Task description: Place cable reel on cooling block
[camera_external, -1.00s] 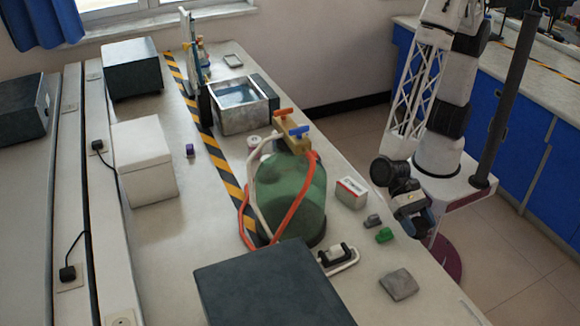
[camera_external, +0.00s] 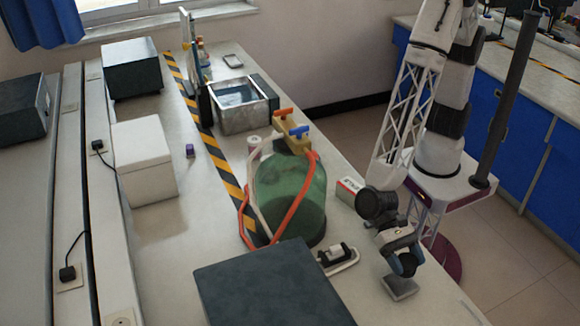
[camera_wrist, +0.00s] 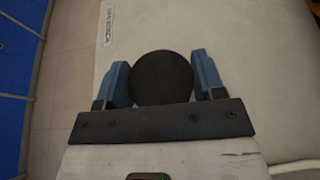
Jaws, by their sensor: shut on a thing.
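My gripper (camera_external: 402,268) is low over the front right part of the bench. In the wrist view its two blue fingers (camera_wrist: 162,82) are closed on both sides of a dark round thing (camera_wrist: 162,76), which looks like the cable reel seen from above. Whether the held reel touches this block cannot be told.
A green glass jar (camera_external: 290,200) with red tubing stands left of my arm. A tape dispenser (camera_external: 338,256) and a dark box (camera_external: 265,285) are near it. The bench edge is close on the right.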

